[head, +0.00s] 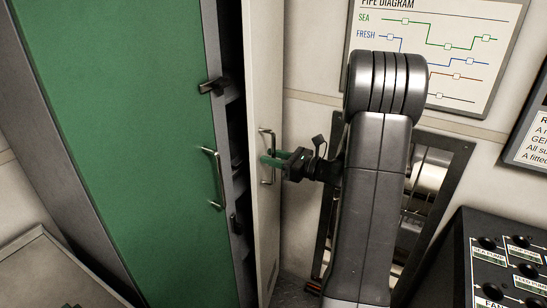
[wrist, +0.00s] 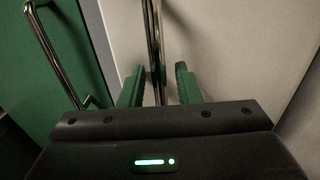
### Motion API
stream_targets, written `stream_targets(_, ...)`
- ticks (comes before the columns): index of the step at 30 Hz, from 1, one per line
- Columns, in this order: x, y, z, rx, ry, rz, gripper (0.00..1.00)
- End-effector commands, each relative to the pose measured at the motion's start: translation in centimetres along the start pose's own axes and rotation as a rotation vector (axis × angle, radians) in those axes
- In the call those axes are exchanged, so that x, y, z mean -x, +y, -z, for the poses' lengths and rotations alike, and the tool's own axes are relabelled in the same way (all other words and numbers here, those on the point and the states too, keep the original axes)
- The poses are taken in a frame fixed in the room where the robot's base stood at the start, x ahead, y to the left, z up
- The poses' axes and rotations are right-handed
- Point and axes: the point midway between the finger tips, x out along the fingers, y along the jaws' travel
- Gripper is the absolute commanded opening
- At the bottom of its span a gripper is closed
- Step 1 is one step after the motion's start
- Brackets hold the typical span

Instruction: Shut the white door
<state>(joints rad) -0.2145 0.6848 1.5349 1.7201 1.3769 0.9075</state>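The white door (head: 262,60) stands open in the head view, seen at a steep angle as a narrow panel to the right of a dark gap. Its upright metal handle (head: 262,145) is at mid height. My gripper (head: 272,160) reaches it from the right, with green fingers at the handle. In the wrist view the handle bar (wrist: 153,40) runs between the two fingers of my gripper (wrist: 161,72), with a gap on each side. The fingers are open around the bar and not clamped on it. The white door (wrist: 230,50) fills the right of that view.
A green door (head: 120,110) with its own handle (head: 213,178) is left of the gap; that handle also shows in the wrist view (wrist: 52,50). A dark latch (head: 214,86) sits at the gap. A control panel (head: 500,265) stands at lower right.

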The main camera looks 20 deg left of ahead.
Motion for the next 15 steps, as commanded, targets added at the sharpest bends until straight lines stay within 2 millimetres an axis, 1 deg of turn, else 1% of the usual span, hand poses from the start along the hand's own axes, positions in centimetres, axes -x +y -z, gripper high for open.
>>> stream_targets(1, 0.01, 0.00, 0.00, 0.000, 0.000, 0.000, 0.30)
stream_targets(3, 0.02, 0.00, -0.01, 0.000, 0.000, 0.000, 0.16)
stream_targets(5, 0.02, 0.00, -0.01, 0.000, 0.000, 0.000, 0.04)
stream_targets(6, 0.02, 0.00, -0.02, 0.000, 0.000, 0.000, 0.00)
stream_targets(12, -0.06, 0.04, -0.01, 0.001, 0.000, 0.002, 0.00)
stream_targets(15, -0.91, 0.30, 0.02, 0.003, -0.003, 0.025, 0.00)
